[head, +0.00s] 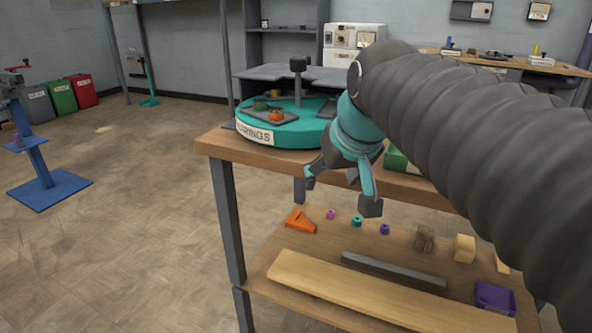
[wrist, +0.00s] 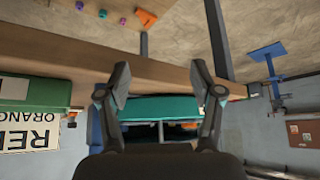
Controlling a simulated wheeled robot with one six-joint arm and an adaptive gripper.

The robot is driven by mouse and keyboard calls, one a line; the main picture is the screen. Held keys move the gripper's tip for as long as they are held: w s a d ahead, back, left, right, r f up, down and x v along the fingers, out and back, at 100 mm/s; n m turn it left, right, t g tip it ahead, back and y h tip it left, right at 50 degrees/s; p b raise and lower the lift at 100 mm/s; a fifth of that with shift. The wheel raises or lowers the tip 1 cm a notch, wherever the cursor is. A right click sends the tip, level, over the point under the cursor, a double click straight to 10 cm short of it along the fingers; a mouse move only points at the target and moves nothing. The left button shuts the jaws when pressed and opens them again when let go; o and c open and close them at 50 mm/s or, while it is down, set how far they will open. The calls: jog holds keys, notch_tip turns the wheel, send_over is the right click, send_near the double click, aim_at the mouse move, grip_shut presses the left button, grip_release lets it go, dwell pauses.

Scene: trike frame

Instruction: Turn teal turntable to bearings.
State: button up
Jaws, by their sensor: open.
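The teal turntable (head: 300,129) stands on the wooden workbench (head: 222,146) in the head view. A label reading "...RINGS" (head: 254,132) shows on its front left rim; its left end is cut off by the rim's curve. A grey post with a dark knob (head: 298,64) rises from its middle. A tray with an orange part and a green part (head: 270,115) sits on top. My gripper (head: 341,192) is open and empty, in front of the bench edge, right of the label. In the wrist view the turntable (wrist: 165,107) shows upside down between the open fingers (wrist: 160,85). My arm hides its right side.
A green bin (head: 396,160) stands right of the turntable, partly behind my arm; its label shows in the wrist view (wrist: 30,135). The lower shelf holds an orange part (head: 300,222), small rings, blocks and a plank (head: 370,290). A blue stand (head: 45,180) is left. Floor between is clear.

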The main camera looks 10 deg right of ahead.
jog(key=shift+s+f, duration=0.4)
jog(key=shift+f, duration=0.2)
jog(key=shift+c, duration=0.3)
